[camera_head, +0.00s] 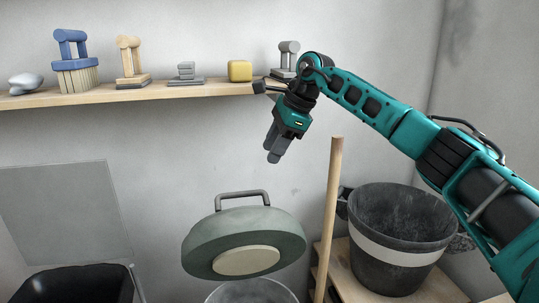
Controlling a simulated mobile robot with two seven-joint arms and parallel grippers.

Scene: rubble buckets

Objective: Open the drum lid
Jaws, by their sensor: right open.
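The round grey-green drum lid (205,240) has a dark bar handle (242,195) on its top edge and a pale disc on its underside. It is tilted up, with its underside facing me, above a drum (250,293) at the bottom edge of the picture. Only the drum's upper part shows; how the lid joins it is hidden. My right gripper (275,150) is open and empty, pointing down above and slightly right of the handle, apart from it. My left gripper is not in view.
A wooden shelf (150,97) with brushes, a yellow block (240,71) and other small items runs along the wall. A black bucket (400,225) stands at right, beside an upright wooden pole (328,215). At lower left is a dark bin (80,284) with a raised clear panel (65,210).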

